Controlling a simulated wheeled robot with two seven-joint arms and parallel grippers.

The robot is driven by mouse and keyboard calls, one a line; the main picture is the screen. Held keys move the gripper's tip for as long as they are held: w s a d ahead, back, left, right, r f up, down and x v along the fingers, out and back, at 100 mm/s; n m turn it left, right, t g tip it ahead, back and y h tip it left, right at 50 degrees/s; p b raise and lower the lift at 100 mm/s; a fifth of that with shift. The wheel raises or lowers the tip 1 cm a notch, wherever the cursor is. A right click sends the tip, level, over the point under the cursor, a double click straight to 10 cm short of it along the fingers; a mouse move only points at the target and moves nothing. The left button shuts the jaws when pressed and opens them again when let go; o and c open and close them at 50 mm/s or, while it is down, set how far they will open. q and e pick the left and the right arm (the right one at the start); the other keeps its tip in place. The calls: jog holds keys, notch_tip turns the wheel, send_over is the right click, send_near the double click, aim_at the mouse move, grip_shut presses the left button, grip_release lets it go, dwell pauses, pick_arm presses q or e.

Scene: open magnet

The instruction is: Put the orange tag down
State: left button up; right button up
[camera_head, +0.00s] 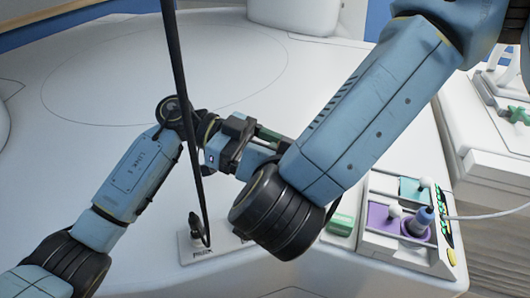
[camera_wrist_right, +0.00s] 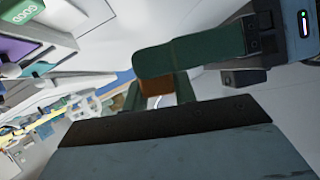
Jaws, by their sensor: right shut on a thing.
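The orange tag (camera_wrist_right: 157,88) shows in the right wrist view as a small orange-brown piece between the dark green fingers of my right gripper (camera_wrist_right: 157,92), which is shut on it. A long, rounded green part partly covers it. In the head view the tag cannot be made out. My right arm comes in from the upper right and ends behind its black ribbed joint, so its fingertips are not clear. My left arm comes in from the lower left and meets the right arm at the middle. Its fingertips cannot be told apart there.
A white table (camera_head: 90,150) is largely clear at the left. A switch plate (camera_head: 196,247) with a black lever stands near the front edge. At the right is a control box (camera_head: 390,248) with purple and teal panels, knobs and a white cable. A dark rod crosses the view.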

pick_arm(q)
jog(key=c, duration=1.1)
jog(key=shift+c, duration=0.5)
pick_arm(e)
jog(key=o, duration=1.1)
